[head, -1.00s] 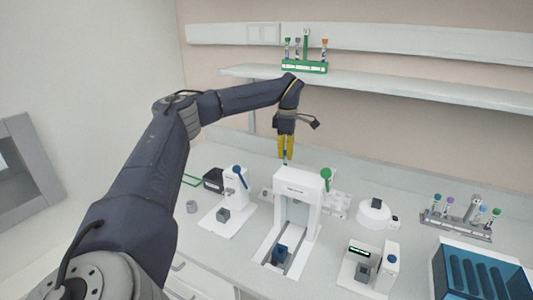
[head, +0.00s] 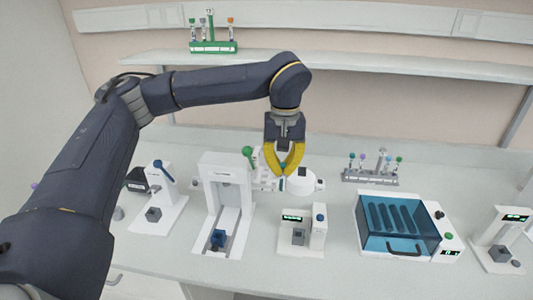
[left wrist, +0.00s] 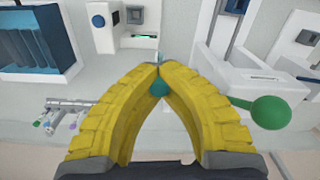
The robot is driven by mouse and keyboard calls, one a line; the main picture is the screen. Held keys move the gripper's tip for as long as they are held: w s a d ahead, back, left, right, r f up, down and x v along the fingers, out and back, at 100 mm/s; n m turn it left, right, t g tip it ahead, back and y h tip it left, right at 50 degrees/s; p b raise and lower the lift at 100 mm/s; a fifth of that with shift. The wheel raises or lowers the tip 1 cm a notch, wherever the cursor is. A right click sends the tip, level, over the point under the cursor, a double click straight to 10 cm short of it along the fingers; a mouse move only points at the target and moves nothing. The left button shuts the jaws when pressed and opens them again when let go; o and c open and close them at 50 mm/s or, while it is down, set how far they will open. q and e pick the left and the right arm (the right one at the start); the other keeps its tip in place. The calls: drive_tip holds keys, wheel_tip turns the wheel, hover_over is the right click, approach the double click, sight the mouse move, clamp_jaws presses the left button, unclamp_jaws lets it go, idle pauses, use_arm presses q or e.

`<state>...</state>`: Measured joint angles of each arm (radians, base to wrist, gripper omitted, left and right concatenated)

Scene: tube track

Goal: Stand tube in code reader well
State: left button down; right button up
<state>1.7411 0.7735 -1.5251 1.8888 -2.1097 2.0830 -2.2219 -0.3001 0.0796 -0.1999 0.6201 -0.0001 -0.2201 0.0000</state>
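My left gripper (head: 286,172) points down above the bench, with its yellow fingers bowed and their tips together. In the left wrist view a teal ball-shaped cap (left wrist: 158,88) sits between the fingers (left wrist: 158,68), and a thin tube end shows just past the tips. The gripper looks shut on this tube; most of its body is hidden. A small white unit with a green display, a blue knob and a grey block, seemingly the code reader (head: 318,236), stands in front of the gripper and slightly right. It also shows in the left wrist view (left wrist: 118,14). My right gripper is out of view.
A white gate-shaped device (head: 226,168) with a green-knobbed lever (head: 248,151) stands left of the gripper. A round white device (head: 302,184) is close beside it. A tube rack (head: 370,179) and a blue-lidded box (head: 398,226) stand right. A green rack (head: 213,47) sits on the shelf.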

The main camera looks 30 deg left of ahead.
use_arm(q)
drive_tip(key=s+d+f+n, duration=0.1)
drive_tip(key=d+f+n, duration=0.5)
drive_tip(key=n, duration=0.7)
drive_tip(key=shift+s+d+f, duration=0.2)
drive_tip(key=shift+d, duration=0.15)
drive_tip(key=shift+f, duration=0.2)
drive_tip(key=shift+f, duration=2.2)
drive_tip(key=shift+f, duration=1.7)
idle(0.7)
